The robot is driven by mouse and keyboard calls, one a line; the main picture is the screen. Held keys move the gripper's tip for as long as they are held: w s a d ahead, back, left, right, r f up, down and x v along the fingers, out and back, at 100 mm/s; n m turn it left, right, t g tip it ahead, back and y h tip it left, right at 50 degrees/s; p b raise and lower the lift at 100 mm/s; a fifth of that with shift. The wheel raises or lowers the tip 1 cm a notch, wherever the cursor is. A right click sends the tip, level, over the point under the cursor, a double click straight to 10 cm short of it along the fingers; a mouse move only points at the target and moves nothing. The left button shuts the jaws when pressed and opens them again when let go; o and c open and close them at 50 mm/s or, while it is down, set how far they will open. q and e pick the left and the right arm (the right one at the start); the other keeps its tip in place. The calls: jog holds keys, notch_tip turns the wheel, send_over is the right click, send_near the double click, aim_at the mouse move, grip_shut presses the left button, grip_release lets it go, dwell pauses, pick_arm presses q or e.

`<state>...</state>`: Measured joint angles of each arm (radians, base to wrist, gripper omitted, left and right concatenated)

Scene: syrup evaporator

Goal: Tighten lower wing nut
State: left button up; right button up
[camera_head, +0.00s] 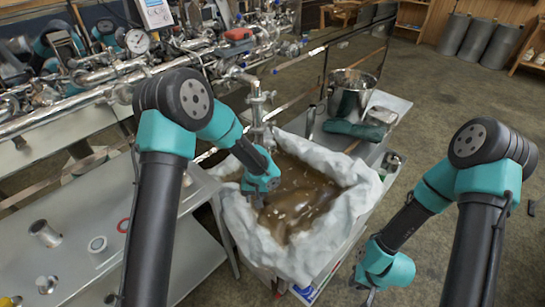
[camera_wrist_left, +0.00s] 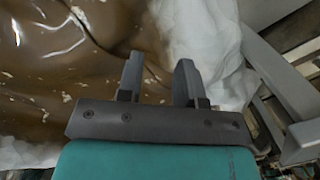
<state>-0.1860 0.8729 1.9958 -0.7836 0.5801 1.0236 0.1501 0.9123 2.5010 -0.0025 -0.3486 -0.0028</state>
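I cannot make out the lower wing nut in either view; it is too small or hidden. A vertical metal pipe fitting (camera_head: 258,110) rises at the back edge of the liquid-filled basin. My left gripper (camera_head: 258,200) is over the left part of the basin, pointing down. In the left wrist view its two dark fingers (camera_wrist_left: 160,68) stand apart with nothing between them, above brown liquid and the white liner. My right gripper (camera_head: 369,296) hangs low at the right front, near the bottom edge of the head view; its fingers are too small to judge.
A basin with a crumpled white liner (camera_head: 345,170) holds brown liquid (camera_head: 300,205). Behind it stand a steel pot (camera_head: 350,95) and a dark green cloth (camera_head: 355,130). A metal table (camera_head: 70,215) with small metal cups is at left. Pipes and a gauge (camera_head: 137,41) fill the back left.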

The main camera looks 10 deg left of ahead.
pick_arm(q)
jog(key=w+d+r+n+t+h, duration=0.2)
jog(key=w+d+n+t+h, duration=0.4)
jog(key=w+d+n+t, duration=0.75)
jog(key=n+y, duration=1.7)
jog(key=n, duration=0.3)
send_near(271, 149)
jog(key=shift+w+d+f+t, duration=0.2)
jog(key=shift+d+t, duration=0.05)
jog(key=shift+t, duration=0.2)
jog(key=x, duration=0.7)
jog(key=shift+w+a, duration=0.15)
jog(key=shift+w, duration=0.05)
